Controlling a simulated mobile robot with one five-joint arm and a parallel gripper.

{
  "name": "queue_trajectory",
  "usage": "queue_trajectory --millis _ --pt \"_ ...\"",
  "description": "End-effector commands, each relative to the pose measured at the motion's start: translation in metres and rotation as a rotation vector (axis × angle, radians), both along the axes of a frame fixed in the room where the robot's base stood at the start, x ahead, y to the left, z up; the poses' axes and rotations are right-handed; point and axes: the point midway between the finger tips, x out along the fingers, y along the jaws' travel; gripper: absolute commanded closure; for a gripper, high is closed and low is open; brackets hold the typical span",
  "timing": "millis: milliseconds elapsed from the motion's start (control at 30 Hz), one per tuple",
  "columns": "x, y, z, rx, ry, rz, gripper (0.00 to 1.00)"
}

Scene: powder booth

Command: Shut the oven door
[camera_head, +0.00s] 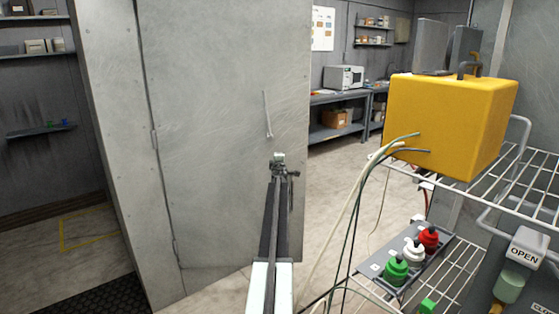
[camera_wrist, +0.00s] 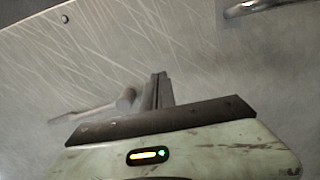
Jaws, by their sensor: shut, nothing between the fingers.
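The oven door (camera_head: 215,130) is a tall grey, scratched metal panel in the head view. Hinges show along its left edge, and its right edge stands free with the room visible beyond it. A thin upright bar handle (camera_head: 267,114) sits on its face near that right edge. My gripper (camera_head: 279,158) is just below and right of the handle's lower end, in front of the door. In the wrist view the fingers (camera_wrist: 158,90) are together and empty, close to a scratched metal surface. A rod with a stub (camera_wrist: 92,113) lies left of them. Whether they touch the surface I cannot tell.
A yellow box (camera_head: 450,125) with hanging cables stands on a wire rack (camera_head: 540,185) at right. A panel with green, white and red knobs (camera_head: 412,255) is below it. Open floor (camera_head: 335,185) lies between door and rack. A microwave (camera_head: 344,78) stands on a far bench.

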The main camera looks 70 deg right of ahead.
Motion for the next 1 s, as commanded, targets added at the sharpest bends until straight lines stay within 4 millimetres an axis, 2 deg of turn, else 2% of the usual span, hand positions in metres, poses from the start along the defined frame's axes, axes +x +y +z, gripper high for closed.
queue_trajectory --millis 267,367,533,633,800,1000 --pt "-0.023 -0.007 0.000 0.000 0.000 -0.022 1.00" --pt "-0.026 0.001 0.000 0.000 0.000 -0.023 1.00" --pt "-0.030 0.040 0.000 0.000 0.000 -0.012 1.00" --pt "-0.047 0.063 0.000 0.000 0.000 -0.016 1.00" --pt "-0.063 0.099 0.000 0.000 0.000 -0.012 1.00" --pt "-0.071 0.120 0.000 0.000 0.000 -0.009 1.00"
